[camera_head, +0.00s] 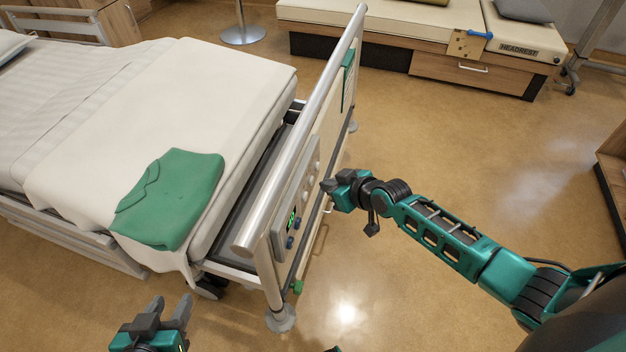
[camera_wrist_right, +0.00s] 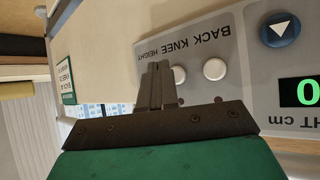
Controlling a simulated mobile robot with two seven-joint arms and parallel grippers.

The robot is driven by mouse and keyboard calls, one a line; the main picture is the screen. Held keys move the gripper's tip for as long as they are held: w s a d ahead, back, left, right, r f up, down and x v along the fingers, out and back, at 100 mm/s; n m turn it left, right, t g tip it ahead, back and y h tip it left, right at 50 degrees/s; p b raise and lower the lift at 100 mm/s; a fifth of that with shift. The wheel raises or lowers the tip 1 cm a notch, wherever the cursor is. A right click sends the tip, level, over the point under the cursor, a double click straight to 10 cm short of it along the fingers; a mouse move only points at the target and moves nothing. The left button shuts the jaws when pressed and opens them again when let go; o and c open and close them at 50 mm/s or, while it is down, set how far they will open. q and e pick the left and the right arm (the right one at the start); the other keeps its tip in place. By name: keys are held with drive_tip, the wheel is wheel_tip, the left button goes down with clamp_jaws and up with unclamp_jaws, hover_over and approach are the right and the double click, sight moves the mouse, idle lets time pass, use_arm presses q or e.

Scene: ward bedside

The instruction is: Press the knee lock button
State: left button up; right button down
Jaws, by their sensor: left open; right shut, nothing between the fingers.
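The control panel (camera_head: 292,215) is on the outer side of the bed's footboard. In the right wrist view it is upside down, with the words BACK, KNEE and HEIGHT beside round white buttons. One white button (camera_wrist_right: 214,69) shows whole. Another white button (camera_wrist_right: 179,74), closer to the KNEE word, is partly hidden by my fingers. My right gripper (camera_wrist_right: 155,85) is shut and empty, its tips in front of the panel beside that button; contact cannot be told. In the head view, my right gripper (camera_head: 328,186) is at the footboard. My left gripper (camera_head: 168,308) is open and empty at the lower left.
The panel has a blue arrow button (camera_wrist_right: 280,30) and a green display (camera_wrist_right: 300,92). A folded green garment (camera_head: 172,198) lies on the bed (camera_head: 110,100). A bench (camera_head: 400,30) stands at the back. The floor right of the footboard is clear around my right arm.

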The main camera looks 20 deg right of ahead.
drive_tip(key=shift+w+a, duration=0.25)
drive_tip(key=shift+a, duration=0.1)
drive_tip(key=shift+w+a, duration=0.1)
drive_tip(key=shift+a, duration=0.05)
idle(0.7)
drive_tip(key=shift+w+a, duration=0.15)
drive_tip(key=shift+a, duration=0.05)
idle(0.4)
drive_tip(key=shift+s+d, duration=0.5)
drive_tip(key=shift+d, duration=0.2)
